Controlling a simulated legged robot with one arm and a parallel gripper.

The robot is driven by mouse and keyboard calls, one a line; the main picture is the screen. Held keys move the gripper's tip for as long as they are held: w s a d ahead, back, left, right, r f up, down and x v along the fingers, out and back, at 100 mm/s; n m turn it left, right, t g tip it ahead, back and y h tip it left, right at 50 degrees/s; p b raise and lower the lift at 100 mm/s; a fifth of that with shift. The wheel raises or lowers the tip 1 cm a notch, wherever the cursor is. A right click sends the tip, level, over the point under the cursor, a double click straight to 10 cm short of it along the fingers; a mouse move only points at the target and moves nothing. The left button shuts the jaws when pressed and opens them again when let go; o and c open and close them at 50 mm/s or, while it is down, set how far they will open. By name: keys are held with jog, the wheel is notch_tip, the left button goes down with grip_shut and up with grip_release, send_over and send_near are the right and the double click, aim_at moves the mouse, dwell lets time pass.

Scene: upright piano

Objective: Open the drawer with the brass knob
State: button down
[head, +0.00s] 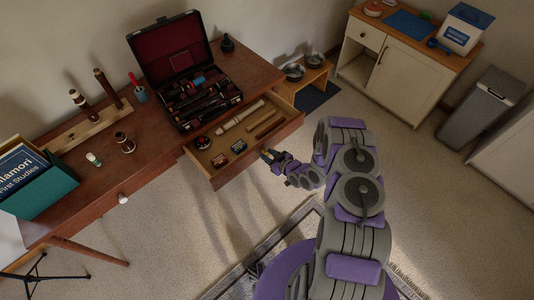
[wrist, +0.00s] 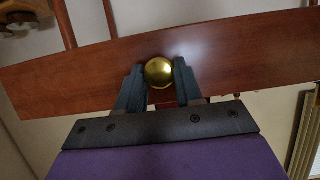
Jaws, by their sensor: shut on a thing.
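The drawer (head: 284,132) in the right part of the wooden desk stands open, pulled out from under the desktop. Its tray holds a cream flute-like piece, a brown stick and several small boxes and tins. The brass knob (wrist: 159,72) sits on the reddish wood drawer front (wrist: 235,58) in the wrist view. My gripper (wrist: 158,80) has one dark finger on each side of the knob and is shut on it. In the head view my gripper (head: 269,156) is at the middle of the drawer front and covers the knob.
A second drawer with a white knob (head: 122,198) is shut at the left. An open instrument case (head: 178,62) stands on the desktop behind the open drawer. A low stand with bowls (head: 308,77) is beyond the desk.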

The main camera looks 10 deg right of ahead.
jog(key=shift+w, duration=0.1)
jog(key=c, duration=0.8)
grip_release()
jog(key=shift+o, duration=0.2)
jog(key=p+v, duration=0.2)
jog(key=v, duration=1.5)
jog(key=shift+d, duration=0.25)
